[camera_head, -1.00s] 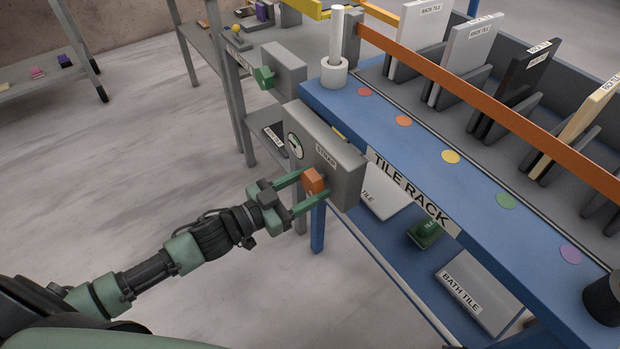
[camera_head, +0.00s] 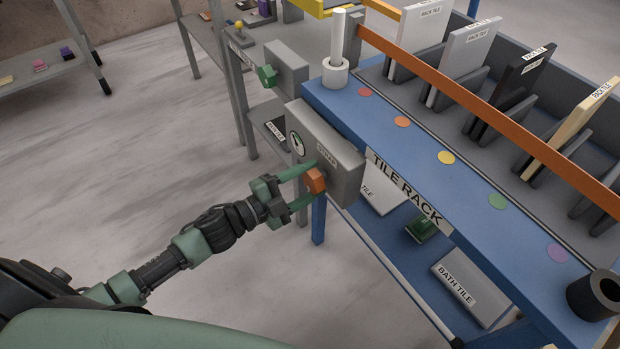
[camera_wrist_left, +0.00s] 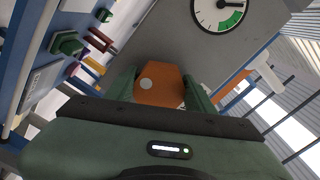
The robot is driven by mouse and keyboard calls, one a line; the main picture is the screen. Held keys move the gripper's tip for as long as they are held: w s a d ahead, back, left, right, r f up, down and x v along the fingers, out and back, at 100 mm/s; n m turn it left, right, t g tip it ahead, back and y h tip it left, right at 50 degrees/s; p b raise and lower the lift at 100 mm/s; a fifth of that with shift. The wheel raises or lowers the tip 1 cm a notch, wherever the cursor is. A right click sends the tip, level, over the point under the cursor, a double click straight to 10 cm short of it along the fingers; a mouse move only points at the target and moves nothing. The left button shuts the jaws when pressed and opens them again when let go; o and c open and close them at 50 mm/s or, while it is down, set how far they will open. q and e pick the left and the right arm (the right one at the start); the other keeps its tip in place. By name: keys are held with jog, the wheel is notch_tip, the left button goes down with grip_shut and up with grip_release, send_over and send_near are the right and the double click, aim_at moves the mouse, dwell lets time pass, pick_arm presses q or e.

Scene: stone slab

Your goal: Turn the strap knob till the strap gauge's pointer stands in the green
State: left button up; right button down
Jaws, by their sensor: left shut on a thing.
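The orange strap knob (camera_head: 316,182) sticks out from the face of a grey box (camera_head: 340,165) labelled STRAP. My left gripper (camera_head: 313,180) is shut on the knob, one finger on each side. The wrist view shows the knob (camera_wrist_left: 160,86) between the green fingers. The strap gauge (camera_head: 297,143), a round white dial, is on the same box. In the wrist view the gauge (camera_wrist_left: 214,14) is cut by the top edge. Its dark pointer reaches right, near one end of the green band; I cannot tell whether it is inside. My right gripper is not in view.
The blue tile rack (camera_head: 400,140) stands right of the box, with several tiles behind an orange strap (camera_head: 470,90). A white post (camera_head: 338,45) stands on its corner. A green knob (camera_head: 267,76) is on another grey box behind. Open floor lies left.

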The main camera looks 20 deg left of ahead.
pick_arm(q)
jog(key=m, duration=0.2)
jog(key=shift+m, duration=0.4)
jog(key=m, duration=0.3)
jog(key=shift+r+m, duration=0.1)
jog(key=shift+m, duration=0.2)
jog(key=shift+m+b, duration=0.3)
jog(key=shift+m, duration=0.1)
jog(key=shift+r+m+b, duration=0.1)
jog(key=shift+m+b, duration=0.4)
jog(key=shift+m, duration=1.7)
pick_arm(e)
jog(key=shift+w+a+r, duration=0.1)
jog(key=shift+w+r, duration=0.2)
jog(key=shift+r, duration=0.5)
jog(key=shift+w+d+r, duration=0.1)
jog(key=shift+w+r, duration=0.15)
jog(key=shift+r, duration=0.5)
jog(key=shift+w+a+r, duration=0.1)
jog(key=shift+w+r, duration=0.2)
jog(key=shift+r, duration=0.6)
pick_arm(q)
jog(key=o, duration=1.4)
jog(key=shift+c, duration=0.2)
